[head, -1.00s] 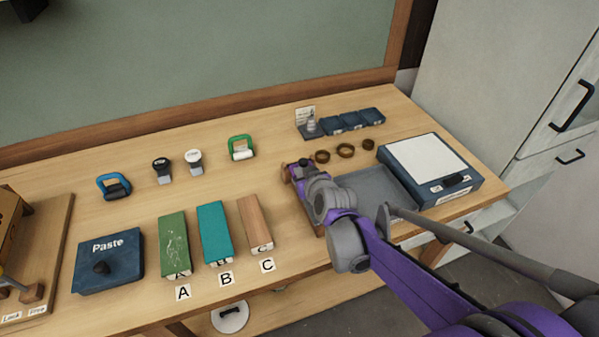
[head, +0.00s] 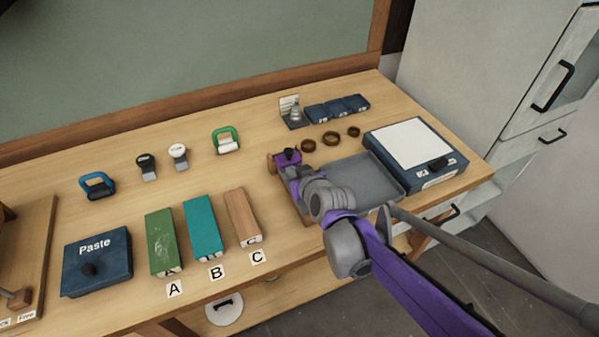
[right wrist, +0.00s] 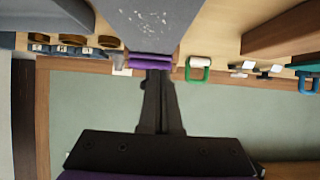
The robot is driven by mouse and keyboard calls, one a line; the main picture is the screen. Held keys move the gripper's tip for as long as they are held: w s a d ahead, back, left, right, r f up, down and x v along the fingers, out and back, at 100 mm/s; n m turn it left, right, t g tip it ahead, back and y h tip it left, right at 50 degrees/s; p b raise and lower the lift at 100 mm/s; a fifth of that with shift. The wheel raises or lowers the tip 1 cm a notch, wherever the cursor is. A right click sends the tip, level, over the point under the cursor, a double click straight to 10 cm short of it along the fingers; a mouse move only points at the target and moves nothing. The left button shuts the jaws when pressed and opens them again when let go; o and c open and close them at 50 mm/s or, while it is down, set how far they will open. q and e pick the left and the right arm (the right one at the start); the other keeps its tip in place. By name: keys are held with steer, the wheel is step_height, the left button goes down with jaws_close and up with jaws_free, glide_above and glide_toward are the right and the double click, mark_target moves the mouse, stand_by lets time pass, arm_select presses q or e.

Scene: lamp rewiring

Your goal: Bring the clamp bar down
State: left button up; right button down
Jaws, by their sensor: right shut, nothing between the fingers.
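A wooden fixture (head: 273,164) stands left of the grey tray, largely hidden under my right arm in the head view. In the right wrist view a purple bar (right wrist: 150,61) lies across the end of a speckled grey slab (right wrist: 150,22); it looks like the clamp bar. My right gripper (right wrist: 157,76) is shut and empty, its fingertips close to this bar. I cannot tell whether they touch it, nor how high the bar stands. In the head view the right gripper (head: 290,154) is at the fixture's far end. My left gripper is out of view.
A grey tray (head: 372,178) and a blue box with a white top (head: 412,142) lie to the right. Brown rings (head: 331,138) and small blue boxes (head: 337,108) are behind. Blocks A, B and C (head: 243,215) and a green handle (head: 226,138) are to the left.

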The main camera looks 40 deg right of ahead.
steer(key=v, duration=0.2)
steer(key=p+v, duration=0.1)
steer(key=v, duration=0.2)
steer(key=r+v, duration=0.1)
steer(key=v, duration=0.1)
steer(key=shift+w+a+r+p, duration=0.1)
steer(key=shift+w+a+p, duration=0.1)
steer(key=shift+p, duration=0.1)
steer(key=shift+a, duration=0.25)
steer(key=s+a+f+g+y, duration=0.1)
steer(key=a, duration=0.2)
steer(key=s+a+f+n+g+y, duration=0.1)
steer(key=s+a+f, duration=0.1)
steer(key=a, duration=0.1)
steer(key=s+a+f+g, duration=0.1)
steer(key=a+f, duration=0.1)
steer(key=a, duration=0.1)
steer(key=shift+s+a+f+n+y, duration=0.1)
steer(key=shift+s+f+n+y, duration=0.1)
steer(key=shift+s+n+y, duration=0.2)
steer(key=s+a+f+g, duration=0.1)
steer(key=s, duration=0.1)
steer(key=s+a+f+g, duration=0.1)
steer(key=s, duration=0.1)
steer(key=s+a+f+g, duration=0.1)
steer(key=s, duration=0.1)
steer(key=shift+s+a+f+n, duration=0.2)
steer(key=shift+a+n, duration=0.1)
steer(key=shift+n, duration=0.1)
steer(key=shift+s, duration=0.2)
